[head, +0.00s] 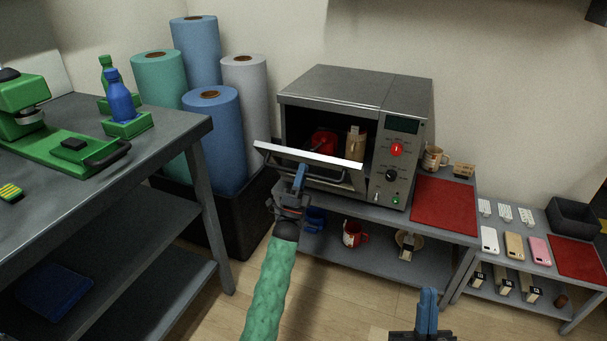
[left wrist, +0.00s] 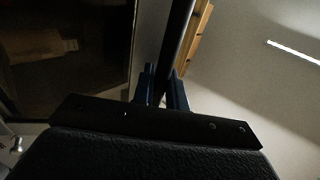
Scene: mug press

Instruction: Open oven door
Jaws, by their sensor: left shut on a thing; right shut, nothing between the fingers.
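The grey oven (head: 355,95) stands on a metal table, with knobs and a dark display on its right side. Its door (head: 310,155) is partly open, tilted out and down from the top, and a red thing (head: 323,142) and a tan thing (head: 355,142) show inside. My left gripper (head: 299,178) is at the front of the door and shut on the door handle (head: 325,168). In the left wrist view, the blue fingers (left wrist: 162,85) close around a dark bar. My right gripper (head: 427,305) is shut and empty, low in front of the table.
A red mat (head: 444,205) lies right of the oven, with a mug (head: 433,158) behind it. Mugs (head: 354,234) stand on the shelf below. Tall rolls (head: 212,140) stand in a black bin to the left. A workbench (head: 190,130) is at far left. Phones (head: 514,245) lie on the right table.

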